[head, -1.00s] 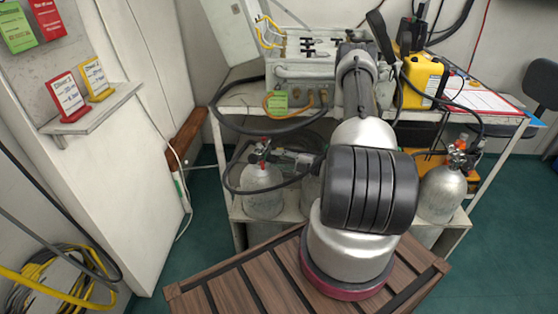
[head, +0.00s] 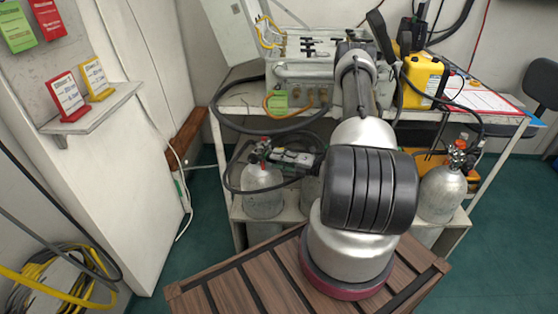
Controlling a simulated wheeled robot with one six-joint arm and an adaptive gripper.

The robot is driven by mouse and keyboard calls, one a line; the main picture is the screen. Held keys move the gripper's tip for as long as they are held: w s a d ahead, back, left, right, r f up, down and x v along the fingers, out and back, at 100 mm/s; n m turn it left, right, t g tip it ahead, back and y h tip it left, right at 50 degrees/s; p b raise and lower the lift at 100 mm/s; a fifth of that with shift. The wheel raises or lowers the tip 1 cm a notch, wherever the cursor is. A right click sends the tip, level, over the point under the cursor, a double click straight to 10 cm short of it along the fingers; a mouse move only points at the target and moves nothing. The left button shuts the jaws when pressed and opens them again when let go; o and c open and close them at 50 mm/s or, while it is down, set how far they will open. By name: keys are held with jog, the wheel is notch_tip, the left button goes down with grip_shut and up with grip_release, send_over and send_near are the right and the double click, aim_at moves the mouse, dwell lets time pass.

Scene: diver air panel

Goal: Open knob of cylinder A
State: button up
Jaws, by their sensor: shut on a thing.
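A grey gas cylinder (head: 263,196) stands upright on the lower shelf, left of my arm. Its valve has a small red knob (head: 264,140) on top. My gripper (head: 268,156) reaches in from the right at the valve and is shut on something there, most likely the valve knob. The fingertips are small and dark, so the exact grip is hard to see. A second grey cylinder (head: 441,194) with a red-topped valve stands at the right end of the shelf. No letter label is readable on either cylinder. My arm hides the middle of the shelf.
A grey air panel (head: 303,72) with hoses stands on the table above. A dark hose (head: 228,126) loops down near the left cylinder. A yellow case (head: 424,80) stands at right. A wooden slatted top (head: 238,291) lies in front. Green floor (head: 200,255) is free at left.

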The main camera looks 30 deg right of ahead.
jog(key=shift+s+a+f, duration=0.1)
jog(key=shift+a+f, duration=0.05)
jog(key=shift+a, duration=0.05)
jog(key=o, duration=1)
jog(key=shift+o, duration=0.2)
jog(key=shift+d, duration=0.1)
